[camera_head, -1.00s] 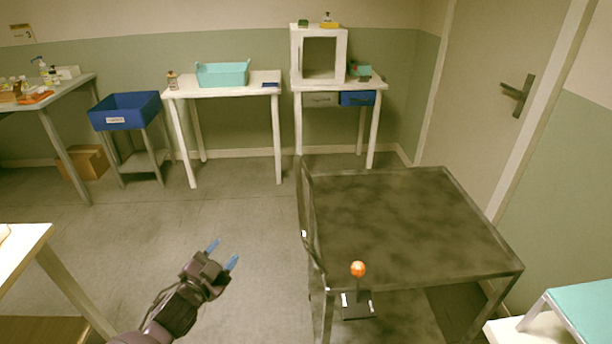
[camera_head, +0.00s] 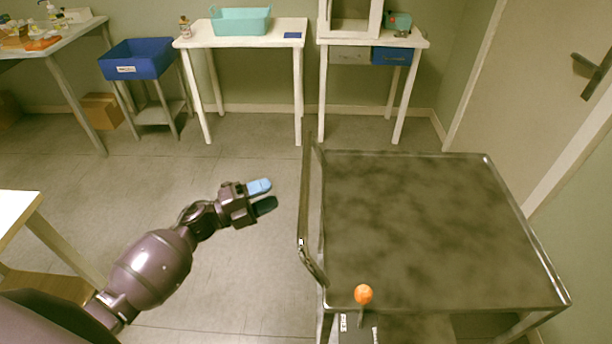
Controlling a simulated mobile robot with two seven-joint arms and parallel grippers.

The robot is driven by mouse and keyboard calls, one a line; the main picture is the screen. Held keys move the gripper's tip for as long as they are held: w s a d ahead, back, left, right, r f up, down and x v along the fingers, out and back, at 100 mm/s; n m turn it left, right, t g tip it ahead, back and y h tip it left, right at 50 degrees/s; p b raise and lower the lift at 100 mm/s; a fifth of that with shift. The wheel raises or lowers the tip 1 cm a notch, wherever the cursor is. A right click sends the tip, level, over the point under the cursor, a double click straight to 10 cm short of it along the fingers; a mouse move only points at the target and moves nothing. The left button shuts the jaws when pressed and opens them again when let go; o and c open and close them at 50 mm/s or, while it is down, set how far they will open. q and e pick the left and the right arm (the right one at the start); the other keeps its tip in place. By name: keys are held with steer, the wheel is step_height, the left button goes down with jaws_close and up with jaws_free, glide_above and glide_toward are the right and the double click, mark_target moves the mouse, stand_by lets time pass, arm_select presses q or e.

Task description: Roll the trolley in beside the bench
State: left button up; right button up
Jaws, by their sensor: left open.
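The trolley (camera_head: 430,225) is a grey metal cart with a mottled, empty top, standing at the right of the head view. Its upright handle (camera_head: 303,235) is on its left side. An orange ball knob (camera_head: 363,294) on a short stem shows at its near edge, above a dark base. My left gripper (camera_head: 263,196) is open and empty, left of the handle and apart from it. The bench meant by the task is not clear; a white-topped table (camera_head: 16,212) shows partly at the left edge. My right gripper is not in view.
Along the back stand a white table with a teal bin (camera_head: 240,21), a stand with a blue bin (camera_head: 138,60), and a table with a white cabinet. A door (camera_head: 540,80) is at the right. The floor (camera_head: 230,270) between is clear.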

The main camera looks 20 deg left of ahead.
mark_target(305, 179)
arm_select(q)
steer(key=x, duration=1)
steer(key=shift+a+p, duration=0.1)
steer(key=shift+p, duration=0.3)
steer(key=shift+c, duration=0.6)
steer(key=c, duration=0.5)
jaws_close()
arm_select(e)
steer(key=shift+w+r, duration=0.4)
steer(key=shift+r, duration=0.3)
